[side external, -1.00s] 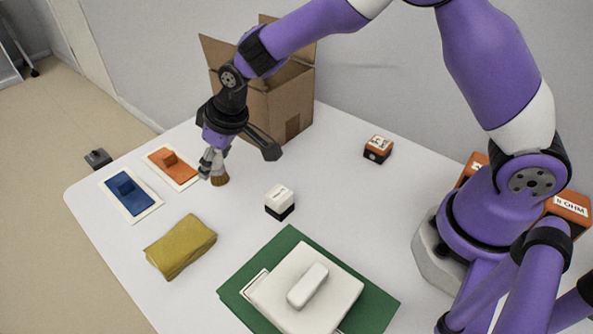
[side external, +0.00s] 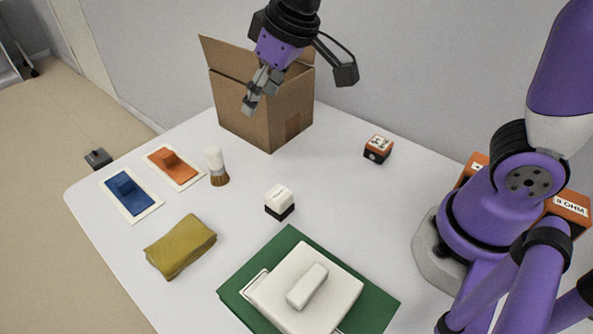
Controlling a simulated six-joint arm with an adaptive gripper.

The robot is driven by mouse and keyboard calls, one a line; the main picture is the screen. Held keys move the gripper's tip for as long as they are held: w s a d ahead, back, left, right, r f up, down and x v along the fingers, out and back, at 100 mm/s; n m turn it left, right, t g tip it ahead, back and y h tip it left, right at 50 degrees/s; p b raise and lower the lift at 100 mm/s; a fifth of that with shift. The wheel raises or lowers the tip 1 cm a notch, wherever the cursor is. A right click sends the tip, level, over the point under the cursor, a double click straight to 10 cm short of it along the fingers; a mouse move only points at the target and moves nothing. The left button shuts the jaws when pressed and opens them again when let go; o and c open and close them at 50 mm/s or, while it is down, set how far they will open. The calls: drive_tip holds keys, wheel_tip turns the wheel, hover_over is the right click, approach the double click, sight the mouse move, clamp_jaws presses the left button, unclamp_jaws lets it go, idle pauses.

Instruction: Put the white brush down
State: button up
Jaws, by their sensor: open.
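The white brush (side external: 215,163) has a white handle and brown bristles. It stands upright, bristles down, on the white table, just right of the orange block on its pale card. My gripper (side external: 250,105) is open and empty. It is raised well above the table, up and to the right of the brush, in front of the cardboard box. Nothing touches the brush.
The open cardboard box (side external: 262,105) stands at the back. Orange (side external: 172,164) and blue (side external: 128,190) pieces lie on cards at the left. A mustard cloth (side external: 180,246), a white-and-black cube (side external: 279,202), an orange-and-black cube (side external: 377,149) and a green mat (side external: 376,306) lie around.

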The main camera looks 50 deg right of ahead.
drive_tip(key=s+d+m, duration=0.1)
drive_tip(key=s+d, duration=0.2)
drive_tip(key=s, duration=0.3)
drive_tip(key=s+d+m+t+h, duration=0.1)
drive_tip(key=s+d, duration=0.3)
drive_tip(key=s, duration=0.3)
drive_tip(key=shift+d+m, duration=0.25)
drive_tip(key=shift+m, duration=0.05)
idle(0.3)
